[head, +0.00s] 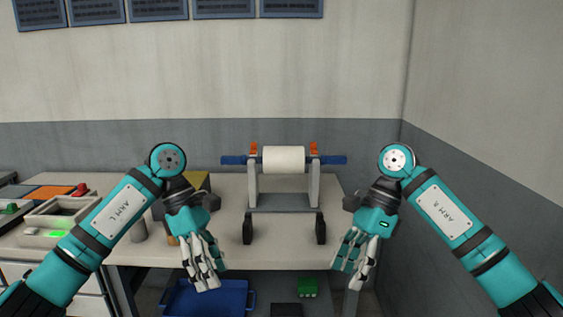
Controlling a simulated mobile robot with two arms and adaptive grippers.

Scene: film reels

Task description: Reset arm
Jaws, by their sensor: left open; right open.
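My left gripper (204,273) hangs over the table's front edge, left of the roll stand. It is open and holds nothing that I can see. My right gripper (351,272) hangs at the front edge on the right side of the stand. It is open and empty. Both arms reach in from the lower corners, bend at the elbow-like joints and point their fingers downward. The left one hides part of a yellowish box (203,183) behind it.
A stand (254,188) on the table (285,256) carries a white roll (284,159) on a blue bar (233,160). Trays and a box with a green light (56,234) are at left. A blue bin (205,300) and a green object (308,287) sit below the table. A wall closes the right side.

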